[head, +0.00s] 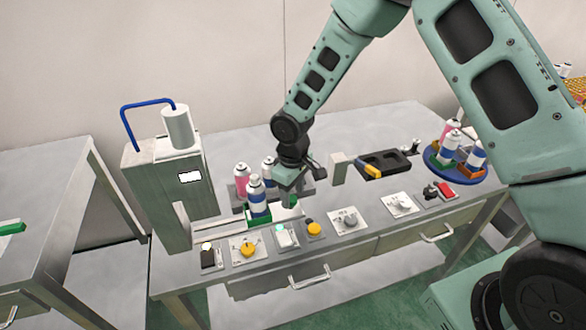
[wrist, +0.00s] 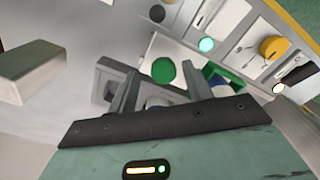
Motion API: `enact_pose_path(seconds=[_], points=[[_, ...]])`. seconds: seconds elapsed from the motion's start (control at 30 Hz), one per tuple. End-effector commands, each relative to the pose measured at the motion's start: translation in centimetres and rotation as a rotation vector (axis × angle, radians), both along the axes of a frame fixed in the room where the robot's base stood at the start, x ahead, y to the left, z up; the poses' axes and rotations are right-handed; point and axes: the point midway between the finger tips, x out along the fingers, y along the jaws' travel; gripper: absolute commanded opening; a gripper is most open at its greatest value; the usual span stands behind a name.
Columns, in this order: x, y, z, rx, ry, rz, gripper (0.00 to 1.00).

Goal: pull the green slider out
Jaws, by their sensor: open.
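The green slider shows in the head view as a green base (head: 260,219) under a blue-and-white can, with a round green knob (head: 291,200) to its right. In the wrist view the round green knob (wrist: 163,70) appears just beyond and between my fingers, and a green-edged part (wrist: 216,82) lies right of the right finger. My gripper (head: 288,184) points down above the slider, close to the knob. It also shows in the wrist view (wrist: 160,88), fingers apart with nothing held. I cannot tell the exact height gap to the knob.
The grey crimping machine (head: 175,190) with a blue hose stands left of the slider. A row of knobs and switches (head: 248,248) lines the front edge. A black tray (head: 384,163) and a blue turntable (head: 436,162) with cans are to the right.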

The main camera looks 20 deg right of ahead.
Motion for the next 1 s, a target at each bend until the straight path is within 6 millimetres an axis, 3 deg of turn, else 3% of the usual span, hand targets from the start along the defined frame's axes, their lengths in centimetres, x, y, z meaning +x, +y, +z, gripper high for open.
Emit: enact_pose_path(seconds=[0.6, 0.8, 1.0], points=[[0.1, -0.1, 13.3, 0.001, -0.006, -0.001, 0.5], [0.1, -0.1, 15.9, 0.0, -0.003, -0.002, 0.5], [0.0, -0.1, 16.6, 0.001, -0.001, -0.001, 0.5]])
